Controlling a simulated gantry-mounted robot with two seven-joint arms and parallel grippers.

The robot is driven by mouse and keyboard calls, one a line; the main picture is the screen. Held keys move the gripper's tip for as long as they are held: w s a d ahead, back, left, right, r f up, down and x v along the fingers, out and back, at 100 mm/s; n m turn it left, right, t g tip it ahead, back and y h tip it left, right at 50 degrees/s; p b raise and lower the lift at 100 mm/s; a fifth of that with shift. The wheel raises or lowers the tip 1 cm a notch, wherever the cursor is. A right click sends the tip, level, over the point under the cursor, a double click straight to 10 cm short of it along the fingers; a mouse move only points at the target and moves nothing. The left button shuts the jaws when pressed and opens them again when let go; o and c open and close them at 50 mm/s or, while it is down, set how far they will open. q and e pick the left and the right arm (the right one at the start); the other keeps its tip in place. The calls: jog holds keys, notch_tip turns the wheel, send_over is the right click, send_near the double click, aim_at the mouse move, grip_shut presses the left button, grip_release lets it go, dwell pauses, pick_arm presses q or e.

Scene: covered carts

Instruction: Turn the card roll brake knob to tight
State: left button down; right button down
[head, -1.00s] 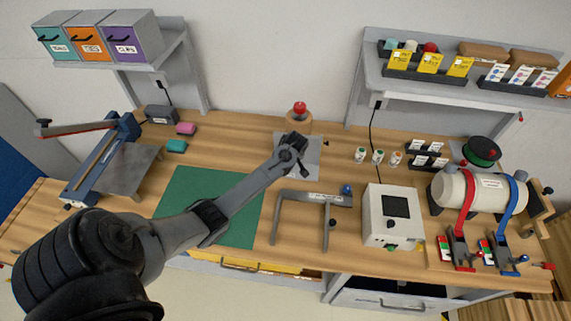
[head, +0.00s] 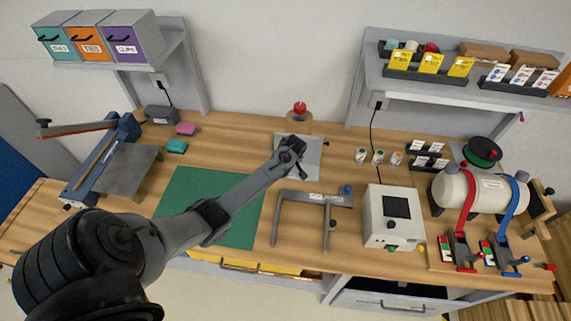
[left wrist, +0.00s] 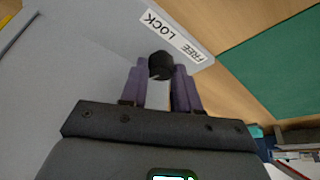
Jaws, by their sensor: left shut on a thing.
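My left gripper (head: 292,155) is over a grey plate (head: 310,160) at the back middle of the bench in the head view. In the left wrist view its purple fingers (left wrist: 161,74) are shut on a black knob (left wrist: 161,64). The knob stands beside a white label (left wrist: 174,36) reading LOCK and FREE, on a grey surface. The fingers hide part of the knob, and I cannot tell its setting. I see no knob marked tight.
A red-topped button (head: 300,109) stands just behind the gripper. A grey frame (head: 280,222), a white box with a screen (head: 372,215) and small jars (head: 378,157) stand to the right. A green mat (head: 180,195) lies left, partly under my arm.

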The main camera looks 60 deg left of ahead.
pick_arm(q)
jog(key=shift+s+r+m+p, duration=0.1)
jog(key=shift+r+m+p, duration=0.1)
jog(key=shift+m+p, duration=0.75)
jog(key=m+t+p, duration=0.1)
jog(key=m+p, duration=0.1)
jog(key=shift+h+p, duration=0.35)
jog(key=shift+h, duration=0.05)
jog(key=m+t+p, duration=0.1)
jog(key=m+p, duration=0.1)
jog(key=m, duration=0.1)
jog(key=shift+s+a+h, duration=0.1)
jog(key=shift+h, duration=0.2)
jog(key=m+p, duration=0.1)
jog(key=m, duration=0.1)
jog(key=shift+a+m+t+h, duration=0.1)
jog(key=shift+m+t+h, duration=0.25)
jog(key=shift+t+h, duration=0.05)
jog(key=shift+f+m+t, duration=0.1)
jog(key=shift+m+t, duration=0.2)
jog(key=shift+m, duration=0.6)
jog(key=shift+a+f+m+h, duration=0.1)
jog(key=shift+m+h, duration=0.5)
jog(key=shift+m, duration=0.2)
jog(key=shift+s+a+m+h+b, duration=0.1)
jog(key=shift+m+h+b, duration=0.45)
jog(key=shift+m, duration=1.25)
